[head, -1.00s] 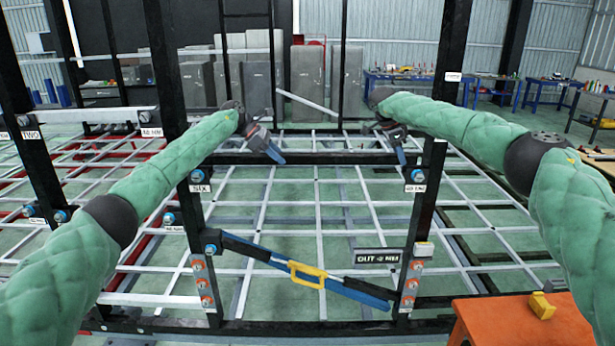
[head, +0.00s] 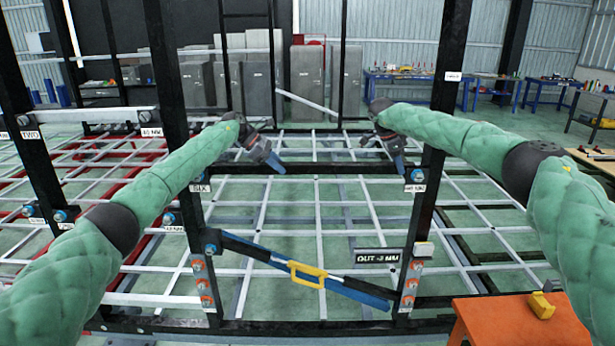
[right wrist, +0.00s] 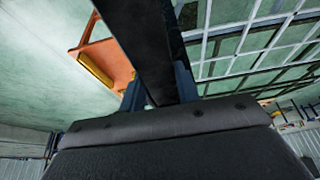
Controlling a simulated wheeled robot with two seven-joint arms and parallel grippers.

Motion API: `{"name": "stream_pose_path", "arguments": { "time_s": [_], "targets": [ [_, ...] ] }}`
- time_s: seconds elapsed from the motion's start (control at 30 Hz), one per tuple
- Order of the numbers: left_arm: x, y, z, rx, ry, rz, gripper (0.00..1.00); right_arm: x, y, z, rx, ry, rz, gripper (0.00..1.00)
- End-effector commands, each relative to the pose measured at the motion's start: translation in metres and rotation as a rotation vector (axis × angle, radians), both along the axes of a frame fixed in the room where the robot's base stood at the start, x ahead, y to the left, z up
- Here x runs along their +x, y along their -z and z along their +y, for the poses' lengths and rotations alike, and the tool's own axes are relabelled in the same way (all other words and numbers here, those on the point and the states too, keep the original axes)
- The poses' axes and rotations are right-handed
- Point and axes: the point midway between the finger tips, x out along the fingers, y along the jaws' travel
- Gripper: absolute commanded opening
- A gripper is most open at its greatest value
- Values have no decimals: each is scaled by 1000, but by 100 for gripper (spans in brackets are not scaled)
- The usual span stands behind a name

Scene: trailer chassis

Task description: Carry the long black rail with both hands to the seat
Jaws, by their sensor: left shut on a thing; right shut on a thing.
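The long black rail (head: 325,168) lies roughly level across the gap between two black uprights in the head view. My left gripper (head: 273,160) is shut on its left part, and my right gripper (head: 397,160) on its right part. In the right wrist view the rail (right wrist: 150,45) passes between the blue fingers. Which part is the seat is unclear.
A black and blue bar with a yellow handle (head: 308,284) slants between the uprights below. A sign (head: 378,256) reads OUT and a figure in MM. An orange table (head: 520,325) with a yellow block (head: 541,306) stands at front right. A pale lattice spreads behind.

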Motion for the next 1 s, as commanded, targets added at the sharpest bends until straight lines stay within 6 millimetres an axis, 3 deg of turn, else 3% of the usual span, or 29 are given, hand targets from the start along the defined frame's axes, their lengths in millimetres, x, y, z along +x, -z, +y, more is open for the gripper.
{"name": "stream_pose_path", "arguments": {
  "time_s": [0.17,0.2,0.3,0.8,1.0],
  "targets": [
    [0,4,-1,-3,0,-1,0,0,7,0,0,0,-1,0],
    [0,6,-1,-2,1,-1,36,0,8,0,0,-1,0,36],
    [0,6,-1,-1,0,0,53,0,8,0,0,-1,0,53],
    [0,6,1,0,0,0,53,0,7,0,0,0,0,53],
    [1,-7,14,0,-1,-1,53,0,7,0,0,0,0,53]
  ]
}}
